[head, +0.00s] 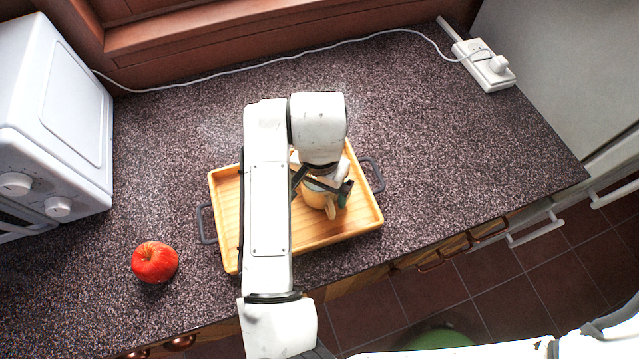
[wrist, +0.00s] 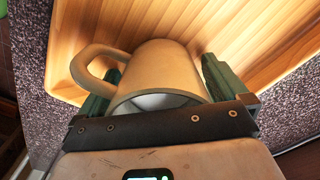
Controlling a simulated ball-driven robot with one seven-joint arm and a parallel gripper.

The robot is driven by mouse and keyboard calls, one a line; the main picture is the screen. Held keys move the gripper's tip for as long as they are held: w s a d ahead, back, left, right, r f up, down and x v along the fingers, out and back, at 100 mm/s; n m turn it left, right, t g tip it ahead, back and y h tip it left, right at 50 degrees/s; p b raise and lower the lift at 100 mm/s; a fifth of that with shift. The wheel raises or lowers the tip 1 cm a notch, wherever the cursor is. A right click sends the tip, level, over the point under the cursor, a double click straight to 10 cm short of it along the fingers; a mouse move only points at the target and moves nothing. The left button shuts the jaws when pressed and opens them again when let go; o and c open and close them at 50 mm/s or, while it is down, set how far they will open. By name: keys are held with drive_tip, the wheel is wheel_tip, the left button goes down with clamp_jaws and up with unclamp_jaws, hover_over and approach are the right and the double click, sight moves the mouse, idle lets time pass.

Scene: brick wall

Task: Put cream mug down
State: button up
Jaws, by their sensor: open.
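The cream mug (head: 316,194) is at the wooden tray (head: 225,190) on the counter, partly hidden by my arm in the head view. In the wrist view the mug (wrist: 160,72) lies between my gripper's two green fingers, its handle to the left and its rim towards the gripper's palm. My gripper (wrist: 158,82) is open around the mug, with a finger on each side. In the head view my gripper (head: 322,186) is over the right part of the tray. I cannot tell whether the mug's base touches the tray floor.
A red apple (head: 155,262) lies on the counter left of the tray. A white microwave (head: 60,110) stands at the far left. A power strip (head: 484,66) with a white cable is at the back right. The counter right of the tray is clear.

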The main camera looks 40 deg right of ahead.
wheel_tip(320, 180, up, 12)
idle(0.4)
